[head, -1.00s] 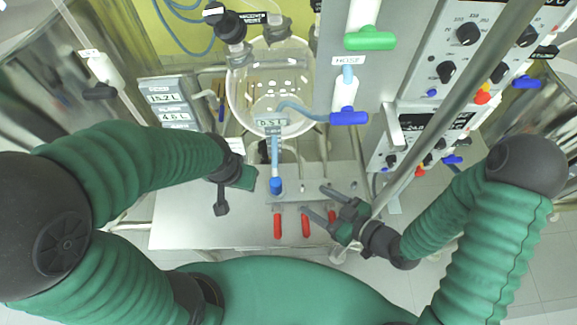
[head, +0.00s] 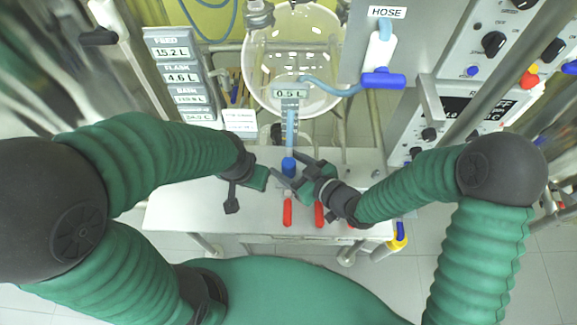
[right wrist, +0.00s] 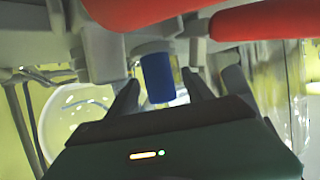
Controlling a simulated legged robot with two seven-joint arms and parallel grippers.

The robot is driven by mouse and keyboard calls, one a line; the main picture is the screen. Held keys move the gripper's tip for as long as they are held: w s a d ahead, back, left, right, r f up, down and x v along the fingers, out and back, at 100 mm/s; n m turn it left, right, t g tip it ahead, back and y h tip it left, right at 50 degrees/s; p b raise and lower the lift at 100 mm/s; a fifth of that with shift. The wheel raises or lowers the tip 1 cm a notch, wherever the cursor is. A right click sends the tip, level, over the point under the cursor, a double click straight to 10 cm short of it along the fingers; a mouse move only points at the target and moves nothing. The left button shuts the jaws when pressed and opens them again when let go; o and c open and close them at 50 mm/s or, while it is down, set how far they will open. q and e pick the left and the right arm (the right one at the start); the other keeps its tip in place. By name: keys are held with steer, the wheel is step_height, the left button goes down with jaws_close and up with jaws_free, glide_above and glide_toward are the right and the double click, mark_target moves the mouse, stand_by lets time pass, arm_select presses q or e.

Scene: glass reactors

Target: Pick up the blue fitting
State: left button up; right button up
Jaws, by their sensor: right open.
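The blue fitting (head: 289,166) is a short blue cylinder at the lower end of a clear, light-blue tube below the glass vessel. It also shows in the right wrist view (right wrist: 157,78), upright. My right gripper (head: 286,165) is open, one finger on each side of the fitting. In the right wrist view the fitting appears between the two dark fingers (right wrist: 160,92); I cannot tell whether either touches it. My left gripper (head: 245,182) is left of the fitting, above the metal bench; its jaw state is unclear.
Red handles (head: 287,211) stick out just below the fitting, close to my right gripper. The round glass vessel (head: 262,75) hangs behind. A blue hose valve (head: 383,80) is at upper right. The metal bench (head: 185,205) is bare at left.

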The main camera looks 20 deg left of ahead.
arm_select(q)
steer(key=shift+w, duration=0.1)
arm_select(e)
steer(key=shift+w+a+f, duration=0.1)
steer(key=shift+a, duration=0.05)
steer(key=c, duration=0.3)
jaws_close()
